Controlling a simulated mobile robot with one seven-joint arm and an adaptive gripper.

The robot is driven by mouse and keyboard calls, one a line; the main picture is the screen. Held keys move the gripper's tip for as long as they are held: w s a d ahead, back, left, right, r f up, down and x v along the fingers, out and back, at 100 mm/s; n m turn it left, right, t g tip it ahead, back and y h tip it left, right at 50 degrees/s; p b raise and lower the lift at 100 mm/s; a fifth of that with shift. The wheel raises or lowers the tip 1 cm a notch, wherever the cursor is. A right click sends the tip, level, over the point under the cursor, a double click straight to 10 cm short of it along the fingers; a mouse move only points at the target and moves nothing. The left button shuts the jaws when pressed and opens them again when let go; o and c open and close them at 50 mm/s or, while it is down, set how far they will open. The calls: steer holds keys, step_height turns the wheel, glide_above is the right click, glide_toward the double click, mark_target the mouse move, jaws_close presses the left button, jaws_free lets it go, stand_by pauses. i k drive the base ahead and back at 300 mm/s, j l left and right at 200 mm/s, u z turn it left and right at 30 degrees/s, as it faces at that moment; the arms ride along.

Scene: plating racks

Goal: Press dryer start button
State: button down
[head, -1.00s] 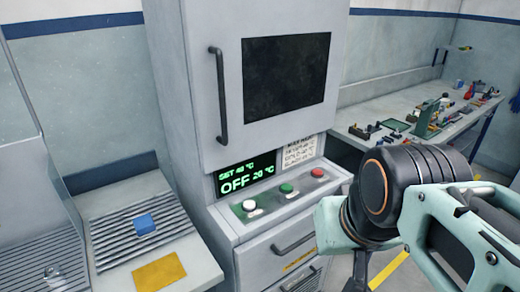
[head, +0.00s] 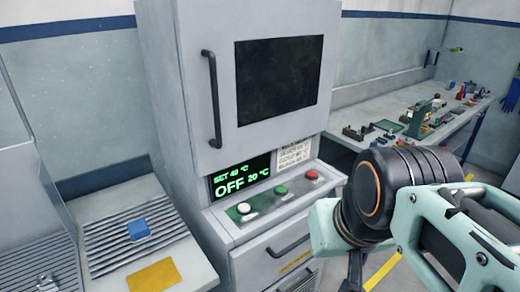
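The dryer (head: 262,150) is a tall grey cabinet with a dark window and a black door handle. Its display (head: 240,180) reads SET 40 °C, OFF, 20 °C. On the ledge below are a white button (head: 244,208), a green button (head: 281,191) and a red button (head: 312,176). Which one is the start button cannot be read from any label. My gripper is not visible; my arm is at the lower right, in front of and to the right of the button ledge.
A ribbed counter (head: 100,235) with a blue block (head: 138,229) and a yellow plate (head: 154,276) is at the left. A workbench (head: 440,140) with several small items is at the back right. Drawers with a handle (head: 289,247) sit below the buttons.

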mark_target(281, 190)
steer(key=i+j+z, duration=0.5)
steer(key=z, duration=0.15)
steer(key=l+z, duration=0.2)
steer(key=i+j, duration=0.1)
steer(key=j, duration=0.4)
